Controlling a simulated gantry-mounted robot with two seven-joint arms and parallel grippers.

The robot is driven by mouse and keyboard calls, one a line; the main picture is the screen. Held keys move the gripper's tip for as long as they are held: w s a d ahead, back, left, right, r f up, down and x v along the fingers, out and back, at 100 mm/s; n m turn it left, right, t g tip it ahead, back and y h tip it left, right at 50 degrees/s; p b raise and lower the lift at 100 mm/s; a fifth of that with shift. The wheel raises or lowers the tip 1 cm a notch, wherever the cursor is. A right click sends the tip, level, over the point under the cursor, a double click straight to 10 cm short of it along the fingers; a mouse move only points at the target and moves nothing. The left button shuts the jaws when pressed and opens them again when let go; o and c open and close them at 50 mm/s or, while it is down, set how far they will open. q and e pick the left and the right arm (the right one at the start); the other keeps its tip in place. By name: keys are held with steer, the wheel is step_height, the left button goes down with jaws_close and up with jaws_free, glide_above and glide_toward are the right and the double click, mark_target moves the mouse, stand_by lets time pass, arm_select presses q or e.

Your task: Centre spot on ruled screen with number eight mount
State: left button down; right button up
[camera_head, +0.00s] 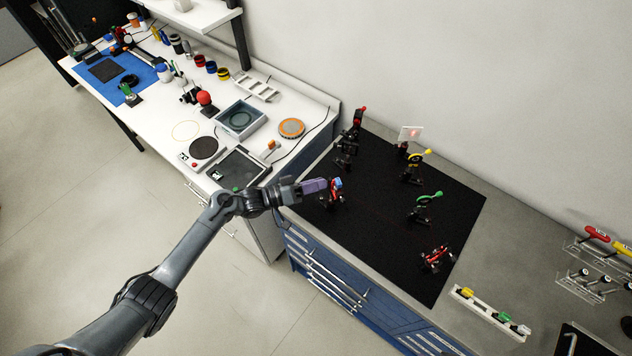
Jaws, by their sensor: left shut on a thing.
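My left gripper (326,188) reaches in from the left over the front left edge of the black mat. It is shut on a part of the red and black optic mount (333,199), by its small blue knob (337,183). The exact grip is too small to tell. The pale ruled screen (411,132) stands upright at the back of the mat, with a reddish spot on it. Its ruling is too small to read. I cannot read a number eight on any mount. My right gripper is out of view.
On the black mat (390,235) stand a tall black mount with red tops (350,138), a yellow-topped mount (415,168), a green-topped mount (423,208) and a red and black device (436,258). A white holder (489,312) lies right of the mat. The mat's middle is clear.

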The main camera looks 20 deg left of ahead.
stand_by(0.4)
arm_select(q)
steer(key=c, duration=1.1)
jaws_free()
steer(key=shift+o, duration=0.2)
steer(key=b+v, duration=0.1)
steer(key=v, duration=0.9)
steer(key=shift+s+a, duration=0.25)
steer(key=shift+a, duration=0.05)
